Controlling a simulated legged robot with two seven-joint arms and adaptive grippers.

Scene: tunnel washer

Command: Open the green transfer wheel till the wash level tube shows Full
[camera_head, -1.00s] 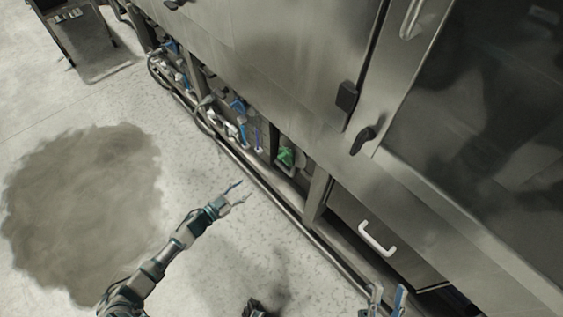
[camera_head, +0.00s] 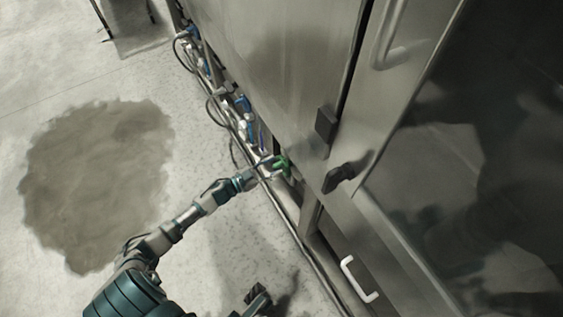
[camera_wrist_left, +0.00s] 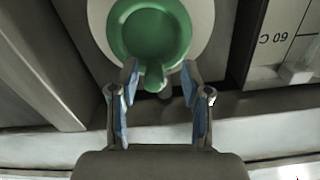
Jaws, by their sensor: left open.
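The green wheel (camera_head: 281,164) sits low on the front of the steel machine in the head view. In the left wrist view the green wheel (camera_wrist_left: 150,32) is a round disc with a short green grip pointing down, mounted on a pale round plate (camera_wrist_left: 203,14). My left gripper (camera_head: 268,166) is at the wheel. In the wrist view the open left gripper (camera_wrist_left: 158,90) has its blue-padded fingers on either side of the green grip, with gaps showing. I cannot make out the wash level tube.
The steel machine (camera_head: 285,75) fills the right, with a black latch (camera_head: 346,175) and a white handle (camera_head: 358,279). Pipes and blue valves (camera_head: 243,104) run along its base. A panel marked "60 C" (camera_wrist_left: 281,36) is right of the wheel. Open floor with a dark stain (camera_head: 95,180) lies left.

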